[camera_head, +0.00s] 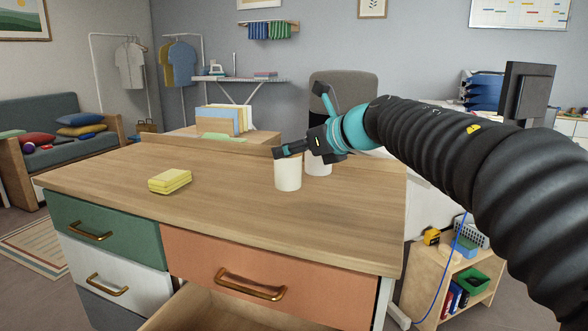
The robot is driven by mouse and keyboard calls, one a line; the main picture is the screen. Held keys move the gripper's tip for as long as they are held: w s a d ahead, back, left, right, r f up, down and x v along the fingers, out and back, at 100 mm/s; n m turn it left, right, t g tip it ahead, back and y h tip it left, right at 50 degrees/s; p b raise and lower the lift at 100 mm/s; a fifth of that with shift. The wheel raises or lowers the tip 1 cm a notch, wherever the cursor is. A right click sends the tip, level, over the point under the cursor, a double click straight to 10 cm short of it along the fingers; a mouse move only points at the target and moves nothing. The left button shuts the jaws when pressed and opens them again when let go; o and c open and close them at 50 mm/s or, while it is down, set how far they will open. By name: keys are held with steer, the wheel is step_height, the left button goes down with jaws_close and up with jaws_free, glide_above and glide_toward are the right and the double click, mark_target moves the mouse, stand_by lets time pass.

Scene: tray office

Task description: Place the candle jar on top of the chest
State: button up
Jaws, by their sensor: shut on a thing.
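The chest (230,210) has a wooden top and green, white and orange drawer fronts. A white cylindrical jar (288,175), which looks like the candle jar, is upright at the right part of the chest top. My gripper (287,153) reaches in from the right and is shut on this jar at its rim. The fingers cover part of the rim. I cannot tell whether the jar's base touches the wood. A second, similar white jar (319,167) is just behind and to the right, partly hidden by my gripper.
A yellow sponge-like block (170,181) lies on the left of the chest top. A drawer (215,309) below the orange front is pulled out. The front middle of the top is clear. A low shelf (459,276) with bins is at right.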

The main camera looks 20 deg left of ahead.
mark_target(299, 165)
steer(key=shift+w+a+f, duration=0.1)
steer(key=shift+w, duration=0.05)
steer(key=shift+f+b, duration=0.75)
steer(key=shift+f, duration=1.25)
steer(key=o, duration=1.4)
steer(key=shift+f, duration=0.1)
steer(key=shift+o, duration=0.2)
